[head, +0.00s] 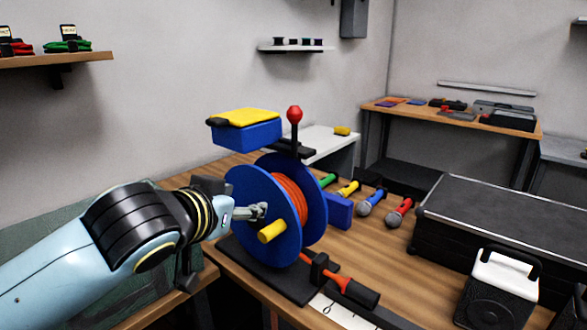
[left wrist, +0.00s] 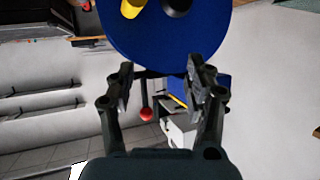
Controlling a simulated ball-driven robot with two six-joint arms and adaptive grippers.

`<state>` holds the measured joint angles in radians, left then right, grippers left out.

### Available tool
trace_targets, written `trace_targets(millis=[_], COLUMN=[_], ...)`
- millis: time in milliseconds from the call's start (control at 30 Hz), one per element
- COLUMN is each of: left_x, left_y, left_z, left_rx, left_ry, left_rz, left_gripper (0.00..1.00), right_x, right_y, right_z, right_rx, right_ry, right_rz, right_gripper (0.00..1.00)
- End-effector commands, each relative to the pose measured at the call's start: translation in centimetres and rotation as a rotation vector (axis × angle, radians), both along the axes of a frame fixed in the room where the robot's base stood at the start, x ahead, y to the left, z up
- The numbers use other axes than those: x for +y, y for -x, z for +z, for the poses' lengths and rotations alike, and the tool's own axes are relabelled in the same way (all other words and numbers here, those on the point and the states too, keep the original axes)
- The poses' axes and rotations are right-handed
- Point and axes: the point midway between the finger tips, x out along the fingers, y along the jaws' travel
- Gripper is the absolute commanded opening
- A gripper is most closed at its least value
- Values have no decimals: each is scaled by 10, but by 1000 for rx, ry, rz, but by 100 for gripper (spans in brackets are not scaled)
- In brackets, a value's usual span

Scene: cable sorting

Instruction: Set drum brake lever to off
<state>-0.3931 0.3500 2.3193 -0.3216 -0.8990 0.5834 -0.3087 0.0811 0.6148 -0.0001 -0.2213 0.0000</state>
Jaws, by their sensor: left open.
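The cable drum (head: 285,200) has blue flanges and orange cable, and it stands on a dark base on the wooden bench. Its brake lever (head: 294,114) is a black stem with a red ball knob, standing about upright above the drum. In the left wrist view the red knob (left wrist: 146,114) shows between the fingers, beyond them. My left gripper (head: 262,211) is in front of the near blue flange, below and left of the lever. Its fingers (left wrist: 160,73) are apart and empty; contact with the flange cannot be told. Any off marking is not readable. My right gripper is not in view.
A yellow crank handle (head: 272,231) sticks out from the near flange. A blue box with a yellow top (head: 245,118) stands behind the drum. Several coloured microphones (head: 371,202) lie to its right. A black case (head: 500,225) and a white-topped speaker (head: 498,290) take up the right side.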

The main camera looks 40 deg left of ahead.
Motion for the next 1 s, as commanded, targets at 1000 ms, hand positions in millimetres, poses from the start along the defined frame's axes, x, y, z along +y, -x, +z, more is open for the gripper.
trace_targets(millis=[1000], left_x=[7], left_y=[-165], left_z=[94], left_rx=[-426], left_ry=[18], left_rz=[-161], left_gripper=[53], right_x=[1], right_y=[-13], right_z=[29], right_rx=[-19], right_ry=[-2], right_rz=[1], right_gripper=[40])
